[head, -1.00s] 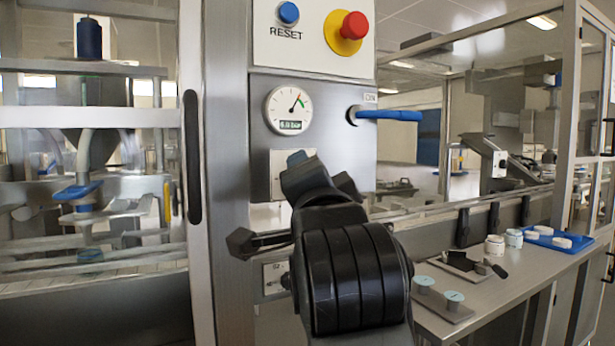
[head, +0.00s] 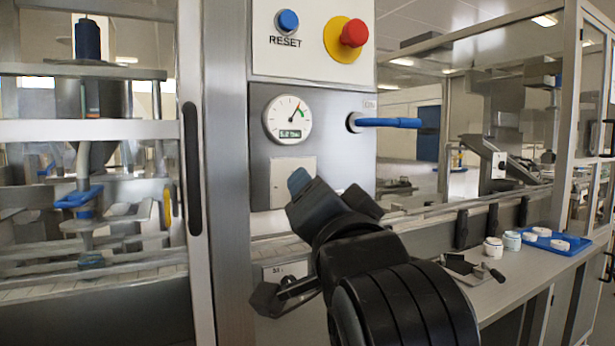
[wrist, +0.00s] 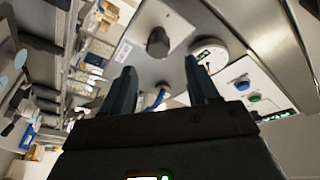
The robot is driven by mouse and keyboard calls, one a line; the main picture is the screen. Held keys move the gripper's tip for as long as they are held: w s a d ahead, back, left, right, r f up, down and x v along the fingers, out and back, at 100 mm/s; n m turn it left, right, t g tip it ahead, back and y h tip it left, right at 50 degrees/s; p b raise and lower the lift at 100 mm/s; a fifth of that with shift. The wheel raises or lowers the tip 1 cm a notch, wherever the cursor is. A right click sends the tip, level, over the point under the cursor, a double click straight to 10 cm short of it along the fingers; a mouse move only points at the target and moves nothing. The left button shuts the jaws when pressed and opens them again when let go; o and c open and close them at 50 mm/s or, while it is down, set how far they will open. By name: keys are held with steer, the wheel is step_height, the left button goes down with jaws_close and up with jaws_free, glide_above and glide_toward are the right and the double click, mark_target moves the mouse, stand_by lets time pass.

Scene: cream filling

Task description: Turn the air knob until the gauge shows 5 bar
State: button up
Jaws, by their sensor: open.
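The round white gauge (head: 288,120) is on the grey panel. Its needle points up and right, and its green display appears to read 5.2 bar, though the digits are small. The dark air knob (wrist: 157,42) stands out from a white plate (wrist: 145,25) in the wrist view. In the head view my gripper hides the knob, and the plate (head: 285,171) shows behind it. My gripper (head: 304,187) is open and empty in front of the plate. In the wrist view its two fingers (wrist: 158,75) are apart, with the knob beyond their tips, clear of them.
A blue RESET button (head: 288,20) and a red emergency stop (head: 353,34) are above the gauge. A blue valve handle (head: 392,122) sticks out to the right of it. A bench (head: 510,292) with white jars (head: 493,247) and a blue tray (head: 556,240) is at right.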

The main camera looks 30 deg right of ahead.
steer(key=shift+w+d+r+n+g+y+p, duration=0.1)
steer(key=shift+w+d+n+g+y+p, duration=0.15)
steer(key=shift+w+n+y+p, duration=1.4)
steer(key=shift+w+d+r+n+g+y+p, duration=0.15)
steer(key=shift+w+n+p, duration=0.6)
steer(key=shift+n, duration=2)
steer(key=shift+w+d+n+g+y+p, duration=0.3)
steer(key=shift+w+n+y+p, duration=0.55)
steer(key=shift+n+p, duration=1)
steer(key=shift+n+b, duration=0.35)
steer(key=shift+c, duration=0.3)
steer(key=c, duration=1)
steer(key=shift+r+m+p, duration=0.1)
steer(key=shift+m+p, duration=0.5)
steer(key=o, duration=1.1)
steer(key=shift+c, duration=0.2)
